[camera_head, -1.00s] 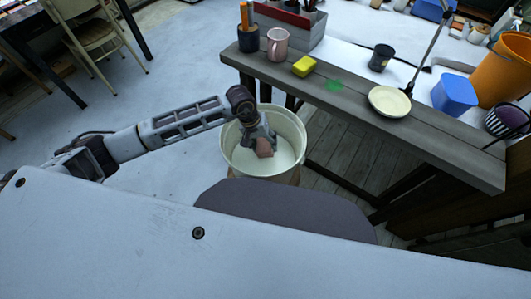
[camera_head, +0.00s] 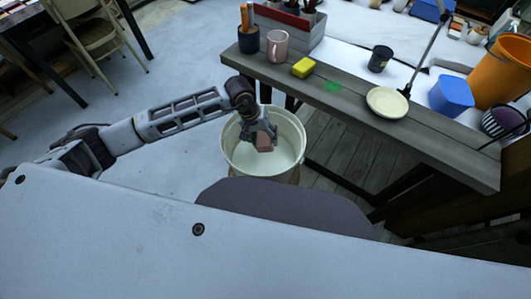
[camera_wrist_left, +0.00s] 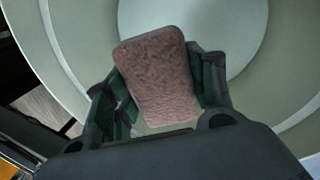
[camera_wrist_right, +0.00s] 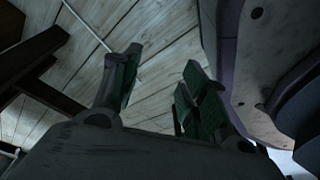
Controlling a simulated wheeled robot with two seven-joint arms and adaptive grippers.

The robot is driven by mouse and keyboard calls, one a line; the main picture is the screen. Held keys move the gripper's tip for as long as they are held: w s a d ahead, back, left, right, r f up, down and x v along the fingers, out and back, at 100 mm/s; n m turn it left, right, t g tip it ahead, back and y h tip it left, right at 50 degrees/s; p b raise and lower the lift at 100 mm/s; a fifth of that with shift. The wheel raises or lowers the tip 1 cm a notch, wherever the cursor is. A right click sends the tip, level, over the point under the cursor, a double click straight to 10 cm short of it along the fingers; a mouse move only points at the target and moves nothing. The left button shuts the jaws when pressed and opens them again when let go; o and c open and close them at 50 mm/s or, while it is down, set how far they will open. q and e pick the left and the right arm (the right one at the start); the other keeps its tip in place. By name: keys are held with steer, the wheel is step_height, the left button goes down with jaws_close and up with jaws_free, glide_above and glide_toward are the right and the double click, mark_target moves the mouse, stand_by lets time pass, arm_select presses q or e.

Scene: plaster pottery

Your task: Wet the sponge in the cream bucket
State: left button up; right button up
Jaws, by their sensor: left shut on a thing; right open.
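The cream bucket (camera_head: 238,160) stands on the floor at the left end of the bench, with pale liquid or a pale bottom inside. My left gripper (camera_head: 262,138) is over the bucket's mouth, shut on a brownish-pink sponge (camera_head: 265,144). In the left wrist view the sponge (camera_wrist_left: 160,78) sits between the two green-padded fingers, and the bucket's pale inside (camera_wrist_left: 245,75) lies beyond it. I cannot tell whether the sponge is wet. My right gripper (camera_wrist_right: 155,90) shows only in the right wrist view, open and empty, facing wooden boards.
The grey bench (camera_head: 440,133) runs right of the bucket. A chair (camera_head: 90,40) stands far left on open floor.

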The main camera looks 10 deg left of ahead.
mark_target(266, 136)
arm_select(q)
steer(key=shift+r, duration=0.7)
steer(key=shift+r+p, duration=0.6)
steer(key=shift+r, duration=0.4)
steer(key=shift+r+p, duration=0.4)
steer(key=shift+r, duration=0.6)
steer(key=shift+r+p, duration=0.3)
steer(key=shift+r, duration=0.7)
steer(key=shift+r+p, duration=0.4)
steer(key=shift+r, duration=1)
arm_select(e)
steer(key=s+d+f, duration=0.1)
steer(key=s+d, duration=0.2)
steer(key=s, duration=0.3)
steer(key=shift+s+d+f+g, duration=0.2)
steer(key=shift+d+g, duration=0.1)
steer(key=shift+d, duration=0.1)
steer(key=shift+s, duration=0.2)
steer(key=shift+w+r, duration=0.1)
steer(key=shift+w, duration=0.05)
